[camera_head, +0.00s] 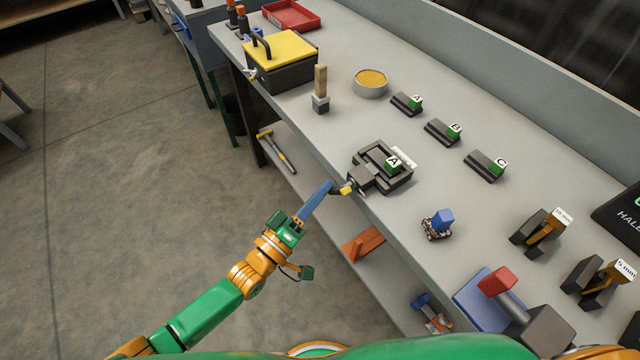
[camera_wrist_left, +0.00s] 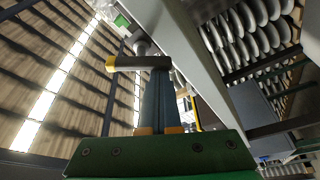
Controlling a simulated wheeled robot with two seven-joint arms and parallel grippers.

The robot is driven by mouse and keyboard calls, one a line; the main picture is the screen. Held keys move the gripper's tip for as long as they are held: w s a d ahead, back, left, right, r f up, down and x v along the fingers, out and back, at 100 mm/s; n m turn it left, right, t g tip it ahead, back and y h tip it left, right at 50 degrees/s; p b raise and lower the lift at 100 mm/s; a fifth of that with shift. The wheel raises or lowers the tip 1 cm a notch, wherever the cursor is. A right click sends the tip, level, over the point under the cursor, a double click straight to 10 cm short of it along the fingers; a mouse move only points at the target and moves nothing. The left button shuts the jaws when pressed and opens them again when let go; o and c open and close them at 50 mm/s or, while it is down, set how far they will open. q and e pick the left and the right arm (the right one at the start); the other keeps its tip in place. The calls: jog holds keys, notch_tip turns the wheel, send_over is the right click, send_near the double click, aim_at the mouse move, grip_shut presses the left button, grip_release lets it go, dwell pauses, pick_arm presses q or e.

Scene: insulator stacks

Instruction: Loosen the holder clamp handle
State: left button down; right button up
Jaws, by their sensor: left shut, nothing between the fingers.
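The holder (camera_head: 368,180) is a dark grey vise-like block near the bench's front edge, with a green piece labelled A (camera_head: 393,164) in it. Its clamp handle (camera_head: 347,189) sticks out past the front edge and has a yellow end. In the left wrist view the handle is a dark crossbar with a yellow tip (camera_wrist_left: 111,64), lying across the picture at my fingertips. My left gripper (camera_head: 327,186) has its blue fingers together and empty, right beside the handle. It also shows in the left wrist view (camera_wrist_left: 160,85). Whether the fingertips touch the handle I cannot tell. My right gripper is out of view.
Blocks labelled A (camera_head: 405,104), B (camera_head: 441,132) and C (camera_head: 484,166) stand behind the holder. A wooden-handled brush (camera_head: 320,88), a yellow-filled round tin (camera_head: 371,83) and a small blue-topped device (camera_head: 437,224) are nearby. Free floor lies in front of the bench.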

pick_arm(q)
jog(key=shift+s+d+f+n+g+y+p, duration=0.15)
jog(key=shift+n+y+p, duration=0.25)
jog(key=shift+n, duration=0.8)
jog(key=shift+s+f+n+g+y+p, duration=0.1)
jog(key=shift+n+g+y+p, duration=0.3)
jog(key=shift+n, duration=0.8)
jog(key=shift+s+d+f+n+g+y+p, duration=0.15)
jog(key=shift+n+p, duration=0.4)
jog(key=shift+n, duration=0.65)
jog(key=shift+w, duration=0.1)
